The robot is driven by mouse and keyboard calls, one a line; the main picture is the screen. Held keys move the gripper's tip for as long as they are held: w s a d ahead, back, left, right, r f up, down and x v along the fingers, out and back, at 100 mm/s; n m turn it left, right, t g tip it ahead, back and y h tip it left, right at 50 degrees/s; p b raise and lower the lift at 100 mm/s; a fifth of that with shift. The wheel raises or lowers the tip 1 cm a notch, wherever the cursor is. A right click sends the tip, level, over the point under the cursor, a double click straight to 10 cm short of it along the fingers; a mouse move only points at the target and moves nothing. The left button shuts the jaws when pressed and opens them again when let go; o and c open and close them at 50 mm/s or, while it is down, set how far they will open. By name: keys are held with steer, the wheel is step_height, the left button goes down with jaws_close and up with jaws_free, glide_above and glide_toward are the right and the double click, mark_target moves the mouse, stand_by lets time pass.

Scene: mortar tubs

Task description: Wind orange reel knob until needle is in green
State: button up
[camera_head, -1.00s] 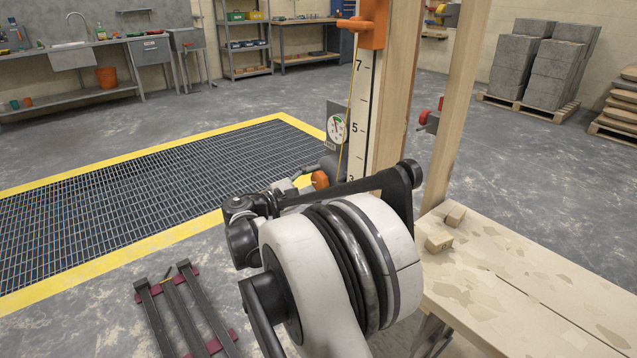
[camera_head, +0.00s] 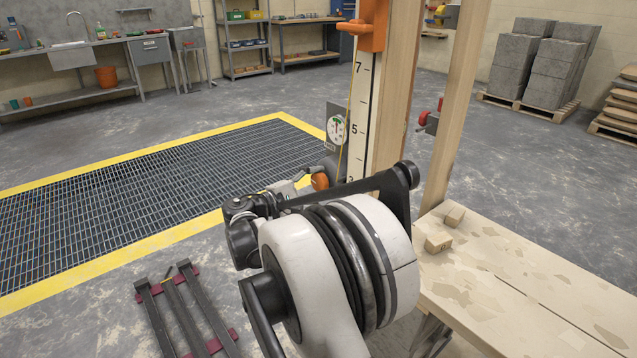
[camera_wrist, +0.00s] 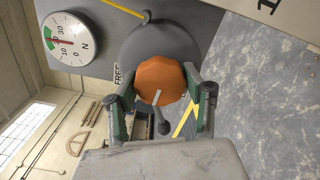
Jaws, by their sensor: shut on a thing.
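The orange reel knob (camera_wrist: 158,78) sits on the front of a round grey reel (camera_wrist: 150,40) in the wrist view. My gripper (camera_wrist: 160,86) is shut on the knob, one green-and-black finger on each side. The knob shows partly in the head view (camera_head: 320,181) behind my arm. The white gauge (camera_wrist: 70,40) is left of the reel in the wrist view. Its red needle points left, toward the lower end of the green band (camera_wrist: 49,38); I cannot tell exactly whether the tip is inside it. The head view also shows the gauge (camera_head: 337,129).
A yellow cord (camera_head: 346,120) runs along the numbered scale (camera_head: 361,120) on the wooden post. A bench (camera_head: 510,285) with small wooden blocks stands at right. A yellow-edged floor grating (camera_head: 150,190) lies at left, with dark bars on the floor before it.

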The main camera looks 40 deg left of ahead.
steer(key=o, duration=1.2)
steer(key=v, duration=1.2)
